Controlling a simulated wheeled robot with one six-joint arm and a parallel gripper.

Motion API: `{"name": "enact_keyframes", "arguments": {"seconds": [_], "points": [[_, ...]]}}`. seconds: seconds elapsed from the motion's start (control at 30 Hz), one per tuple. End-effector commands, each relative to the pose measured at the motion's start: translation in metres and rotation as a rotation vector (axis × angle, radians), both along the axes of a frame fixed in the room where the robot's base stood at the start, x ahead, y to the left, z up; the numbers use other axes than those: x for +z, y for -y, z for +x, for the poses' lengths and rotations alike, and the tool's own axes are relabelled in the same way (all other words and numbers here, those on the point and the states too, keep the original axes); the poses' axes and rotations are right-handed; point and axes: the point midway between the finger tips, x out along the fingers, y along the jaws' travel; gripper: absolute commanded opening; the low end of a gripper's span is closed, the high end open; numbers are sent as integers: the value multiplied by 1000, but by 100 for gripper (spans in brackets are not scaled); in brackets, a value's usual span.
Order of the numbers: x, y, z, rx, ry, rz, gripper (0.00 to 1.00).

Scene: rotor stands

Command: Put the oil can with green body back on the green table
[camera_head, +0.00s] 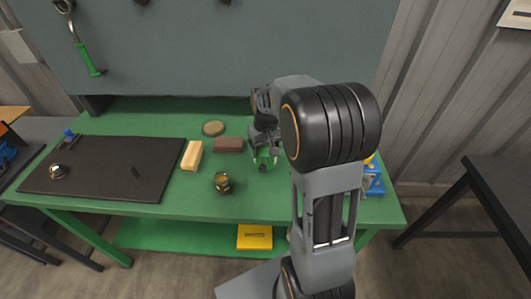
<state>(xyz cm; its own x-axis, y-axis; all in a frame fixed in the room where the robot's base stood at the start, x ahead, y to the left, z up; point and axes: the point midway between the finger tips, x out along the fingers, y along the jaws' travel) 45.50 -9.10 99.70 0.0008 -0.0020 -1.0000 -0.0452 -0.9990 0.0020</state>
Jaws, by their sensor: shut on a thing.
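My arm reaches over the green table (195,208) from the front right. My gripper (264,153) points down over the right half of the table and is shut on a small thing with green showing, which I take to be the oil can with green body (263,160). The fingers and wrist hide most of it, and it is small in this view. I cannot tell whether its base touches the table top or is slightly above it.
A brown block (228,144), a tan block (192,155), a round brown disc (213,128) and a brassy round part (222,183) lie left of my gripper. A dark mat (105,168) covers the table's left. A blue thing (374,180) stands at the right end, partly behind my arm.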

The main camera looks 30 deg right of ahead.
Motion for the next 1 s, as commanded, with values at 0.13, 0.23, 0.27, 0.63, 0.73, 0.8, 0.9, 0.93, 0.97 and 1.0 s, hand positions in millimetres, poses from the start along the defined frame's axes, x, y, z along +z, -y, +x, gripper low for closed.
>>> {"name": "enact_keyframes", "arguments": {"seconds": [0.13, 0.23, 0.27, 0.63, 0.73, 0.8, 0.9, 0.93, 0.97, 1.0], "points": [[-5, 1, 5, 1, 1, 0, 29], [-17, 1, 8, 1, -2, 0, 29], [-22, 1, 8, 1, -1, 0, 29], [-39, 1, 8, 1, 2, 0, 29], [-39, 1, 8, 1, 2, 0, 29], [-41, 1, 8, 1, 2, 0, 29], [-44, 1, 8, 1, 2, 0, 29], [-43, 1, 8, 1, 1, 0, 86], [-43, 1, 8, 1, 1, 0, 89], [-43, 1, 7, 1, 1, 0, 93]]}}
